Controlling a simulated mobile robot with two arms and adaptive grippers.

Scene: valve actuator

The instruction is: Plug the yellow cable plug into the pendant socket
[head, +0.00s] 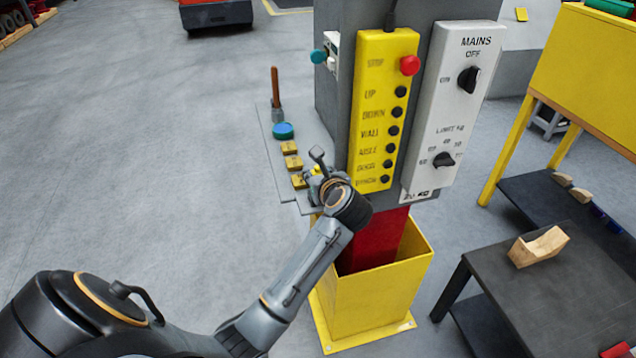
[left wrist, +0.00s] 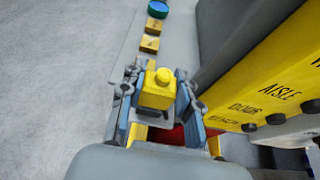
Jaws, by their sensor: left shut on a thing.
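The yellow cable plug (left wrist: 157,93) is a small yellow block with a round knob on top, seen in the left wrist view. My left gripper (left wrist: 157,104) is shut on it, one finger on each side. In the head view my left gripper (head: 318,182) is beside the lower left edge of the yellow pendant (head: 371,140), mostly hidden by my own wrist. The pendant has a red button on top and a column of black buttons. I cannot make out the pendant socket. My right gripper is not in view.
A grey shelf (head: 283,183) left of the column carries a teal disc (head: 283,131), yellow blocks (head: 292,162) and a brown-handled lever (head: 275,90). A white mains panel (head: 452,110) is right of the pendant. A yellow bin (head: 375,300) stands below. A dark table (head: 550,300) is at right.

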